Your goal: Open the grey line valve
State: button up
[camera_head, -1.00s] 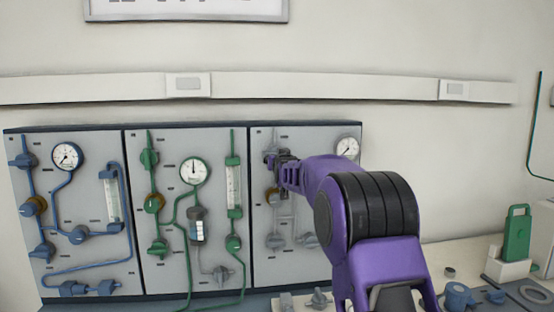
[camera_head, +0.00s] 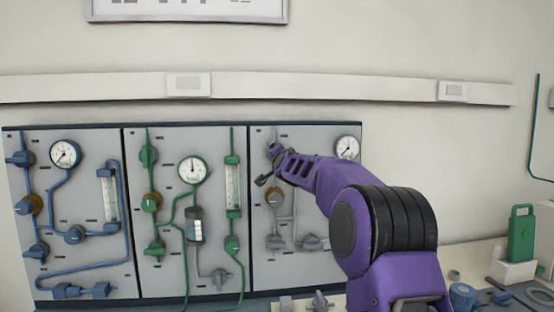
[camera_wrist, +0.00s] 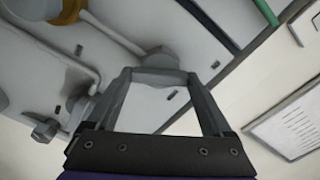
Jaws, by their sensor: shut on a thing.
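The grey line panel (camera_head: 335,200) is the rightmost of the three wall panels, with grey pipes and valves. My gripper (camera_head: 267,166) is at its upper left, at the top grey valve. In the wrist view, my gripper (camera_wrist: 158,78) has its two fingers on either side of that grey valve (camera_wrist: 160,59) and is shut on it. The fingers hide part of the valve in the head view, so its exact angle is hard to tell.
The panel's gauge (camera_head: 347,147) is to the right, and lower grey valves (camera_head: 311,242) are below. The green panel (camera_head: 173,270) adjoins on the left. A bench (camera_head: 465,258) with small parts lies at the lower right.

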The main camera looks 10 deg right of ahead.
jog(key=m+b, duration=0.1)
jog(key=m, duration=0.5)
dwell(0.7)
jog(key=o, duration=1.1)
jog(key=shift+o, duration=0.2)
jog(key=shift+s, duration=0.1)
jog(key=s+b, duration=0.1)
jog(key=s, duration=1.6)
jog(key=shift+s, duration=0.15)
